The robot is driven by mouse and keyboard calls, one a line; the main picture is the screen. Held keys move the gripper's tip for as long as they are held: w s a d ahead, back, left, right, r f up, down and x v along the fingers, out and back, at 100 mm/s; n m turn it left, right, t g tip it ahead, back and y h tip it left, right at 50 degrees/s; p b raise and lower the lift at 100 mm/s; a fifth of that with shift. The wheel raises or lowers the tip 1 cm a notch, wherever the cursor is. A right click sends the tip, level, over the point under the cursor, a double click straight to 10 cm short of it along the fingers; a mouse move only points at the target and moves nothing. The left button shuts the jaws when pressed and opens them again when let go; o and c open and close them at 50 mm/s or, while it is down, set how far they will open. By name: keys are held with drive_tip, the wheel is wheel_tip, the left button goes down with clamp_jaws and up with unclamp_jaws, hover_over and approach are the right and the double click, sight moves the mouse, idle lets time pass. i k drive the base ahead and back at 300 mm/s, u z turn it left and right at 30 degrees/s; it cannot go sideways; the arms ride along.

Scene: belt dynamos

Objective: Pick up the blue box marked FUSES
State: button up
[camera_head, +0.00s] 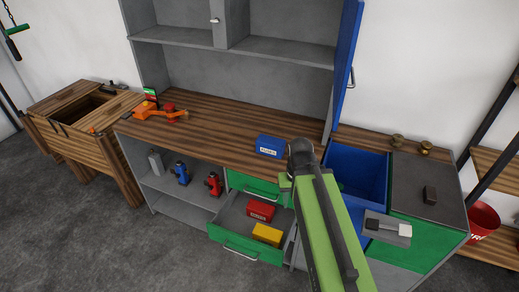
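The blue box (270,146) sits on the wooden worktop (218,120), close to its front edge. It has a white label on its front face that appears to read FUSES. My green arm rises from the bottom of the picture, and its dark joint is just right of the box in the picture. I cannot make out gripper fingers anywhere, and nothing is seen touching the box.
Below, an open green drawer (231,244) holds a red box (261,210) and a yellow box (267,235). An open blue bin (357,165) stands right. A blue cabinet door (347,65) hangs open above. An orange tool (145,111) lies at the worktop's left.

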sight(270, 146)
drive_tip(key=i, duration=0.5)
drive_tip(key=z, duration=0.65)
drive_tip(key=k, duration=0.1)
drive_tip(key=u, duration=3.05)
drive_tip(key=k, duration=1.05)
drive_tip(key=z, duration=0.9)
drive_tip(key=i, duration=1)
drive_tip(key=u, duration=0.15)
